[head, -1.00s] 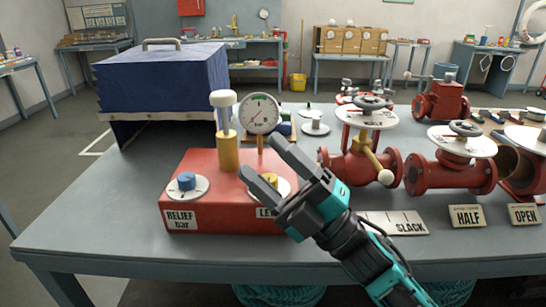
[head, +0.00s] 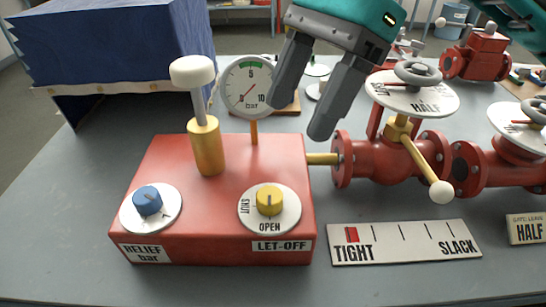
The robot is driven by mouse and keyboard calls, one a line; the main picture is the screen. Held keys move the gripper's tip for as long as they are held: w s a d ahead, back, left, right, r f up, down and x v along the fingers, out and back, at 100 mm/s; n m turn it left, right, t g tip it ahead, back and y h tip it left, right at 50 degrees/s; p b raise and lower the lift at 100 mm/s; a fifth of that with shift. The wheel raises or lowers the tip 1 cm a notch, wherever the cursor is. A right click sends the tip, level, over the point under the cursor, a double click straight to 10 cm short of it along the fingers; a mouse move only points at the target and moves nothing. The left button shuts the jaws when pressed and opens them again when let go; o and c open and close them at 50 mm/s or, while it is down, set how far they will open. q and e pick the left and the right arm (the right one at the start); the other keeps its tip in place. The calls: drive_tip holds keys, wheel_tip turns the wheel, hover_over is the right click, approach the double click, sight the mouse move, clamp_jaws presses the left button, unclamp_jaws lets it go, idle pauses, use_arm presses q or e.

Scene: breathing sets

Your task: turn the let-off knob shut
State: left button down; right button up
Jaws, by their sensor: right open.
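The let-off knob (head: 269,200) is yellow and sits on a white dial (head: 287,222) on top of a red box (head: 220,165). The dial reads SHUT at its left and OPEN at its front, and a LET-OFF label (head: 282,245) is below. A dark mark on the knob seems to face the front, towards OPEN. My right gripper (head: 304,125) hangs above and behind the knob, clear of it. Its two dark fingers are apart with nothing between them, pointing down in front of the gauge's right side. My left gripper is not in view.
A blue relief knob (head: 147,200), a brass post with a white cap (head: 193,72) and a pressure gauge (head: 247,87) stand on the box. A brass pipe joins it to a red valve (head: 365,160) with a lever. A TIGHT–SLACK scale (head: 405,242) lies at right.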

sight(271, 194)
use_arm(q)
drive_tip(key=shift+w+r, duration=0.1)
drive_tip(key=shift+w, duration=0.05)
use_arm(e)
drive_tip(key=shift+t, duration=0.3)
drive_tip(key=x, duration=0.4)
drive_tip(key=d+x, duration=0.1)
drive_tip(key=x, duration=0.6)
drive_tip(key=shift+w+f, duration=0.2)
drive_tip(key=shift+f, duration=0.5)
drive_tip(key=shift+c, duration=0.4)
